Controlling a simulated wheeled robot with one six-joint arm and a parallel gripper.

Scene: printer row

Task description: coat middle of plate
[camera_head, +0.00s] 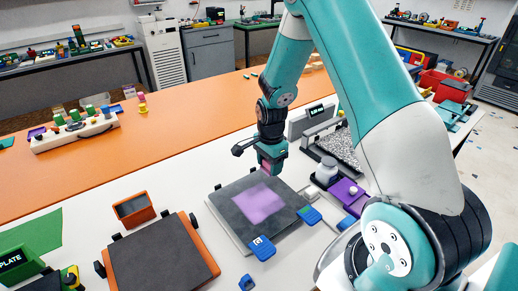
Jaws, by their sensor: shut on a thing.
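A dark grey square plate (227,212) lies on a light base on the white table. A pale purple patch (258,204) covers its middle, with bare grey around it. My gripper (271,164) is at the plate's far edge and points down. It is shut on a small pinkish-purple thing (267,166), mostly hidden by the jaws; I cannot tell what it is or whether it touches the plate. Blue clips (262,248) sit at the plate's near and right edges.
A second dark plate in an orange frame (209,262) lies at left, with an orange-framed box (133,209) behind it. A grey canister (326,170) and a purple block (347,191) stand right of the plate. My arm fills the right side. The orange table (180,150) behind is mostly clear.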

